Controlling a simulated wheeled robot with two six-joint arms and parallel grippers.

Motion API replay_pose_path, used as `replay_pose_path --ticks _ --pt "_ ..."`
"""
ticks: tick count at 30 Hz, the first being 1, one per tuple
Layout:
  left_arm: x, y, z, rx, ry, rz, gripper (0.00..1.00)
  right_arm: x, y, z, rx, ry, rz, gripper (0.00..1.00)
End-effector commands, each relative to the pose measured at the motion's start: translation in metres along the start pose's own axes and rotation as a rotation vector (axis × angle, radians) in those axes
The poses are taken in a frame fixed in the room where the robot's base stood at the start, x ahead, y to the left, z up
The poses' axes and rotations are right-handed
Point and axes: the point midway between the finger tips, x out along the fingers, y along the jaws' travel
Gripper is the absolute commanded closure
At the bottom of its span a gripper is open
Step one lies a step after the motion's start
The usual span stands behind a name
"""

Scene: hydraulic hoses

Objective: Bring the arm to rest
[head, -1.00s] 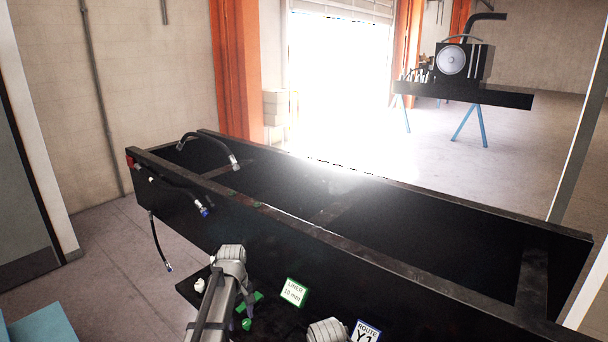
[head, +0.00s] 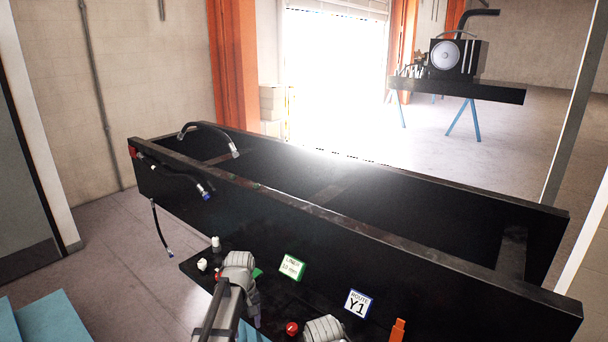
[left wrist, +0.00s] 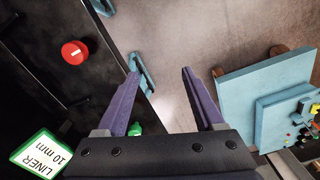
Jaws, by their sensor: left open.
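My left gripper (left wrist: 160,72) is open and empty in the left wrist view, its two purple fingers spread over the floor. In the head view my left arm comes in at the bottom; only a little of the gripper (head: 256,320) shows below its grey joint. My right gripper is not in view. Three black hoses sit at the left end of the dark steel frame (head: 400,240): one arched over the top (head: 207,127), one along the front side (head: 180,176), one hanging down (head: 160,230). My gripper is apart from them.
A dark shelf (head: 197,275) along the frame's front carries white caps, a green "LINER 10 mm" sign (head: 292,267) and a blue "ROUTE Y1" sign (head: 359,304). A red knob (left wrist: 74,52) lies left of the fingers. A blue stand (left wrist: 268,100) is at right.

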Motion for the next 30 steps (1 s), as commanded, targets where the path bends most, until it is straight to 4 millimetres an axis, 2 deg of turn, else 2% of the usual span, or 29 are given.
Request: replay_pose_path --ticks 1,5,8,15,18,22,30 --pt "0.009 -0.001 0.015 0.038 0.0 -0.004 0.31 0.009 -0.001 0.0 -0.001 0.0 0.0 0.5" --pt "0.024 0.001 0.047 0.153 0.002 -0.016 0.31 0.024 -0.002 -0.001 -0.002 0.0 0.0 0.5" --pt "0.04 0.0 0.08 0.273 0.002 -0.028 0.31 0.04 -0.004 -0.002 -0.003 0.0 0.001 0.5" --pt "0.087 -0.015 0.176 0.651 0.001 -0.068 0.31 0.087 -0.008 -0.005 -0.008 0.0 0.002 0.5" --pt "0.101 -0.023 0.207 0.795 -0.001 -0.084 0.31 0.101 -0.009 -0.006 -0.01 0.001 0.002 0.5" --pt "0.107 -0.029 0.226 0.901 -0.003 -0.097 0.31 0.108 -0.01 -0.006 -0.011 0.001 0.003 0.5" --pt "0.106 -0.029 0.229 0.929 -0.004 -0.1 0.31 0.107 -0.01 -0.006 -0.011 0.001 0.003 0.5"
